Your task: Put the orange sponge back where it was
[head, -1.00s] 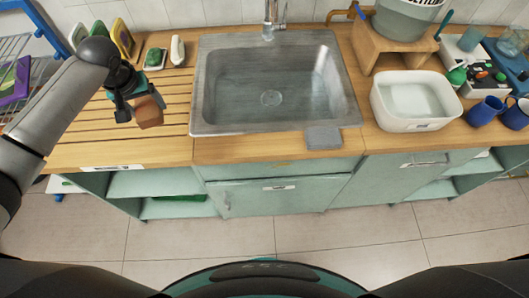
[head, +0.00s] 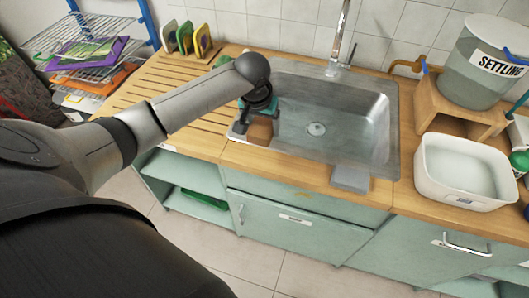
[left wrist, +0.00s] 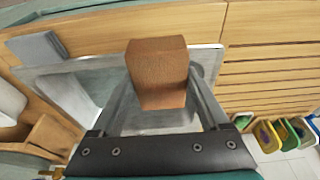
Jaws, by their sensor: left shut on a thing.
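The orange sponge, a brownish-orange block, is held between the fingers of my left gripper (head: 252,122). It shows clearly in the left wrist view, where the sponge (left wrist: 158,75) sticks out past the fingertips. In the head view the gripper is at the left rim of the metal sink (head: 335,128), pointing down, and mostly hides the sponge. Whether the sponge touches anything below cannot be told. My right gripper is not in view.
A grey flat block (head: 350,179) lies at the sink's front edge. The slatted drainboard (head: 165,98) left of the sink is largely bare, with coloured upright pieces (head: 186,38) at its back. A white basin (head: 466,170) stands to the right. The tap (head: 340,38) rises behind the sink.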

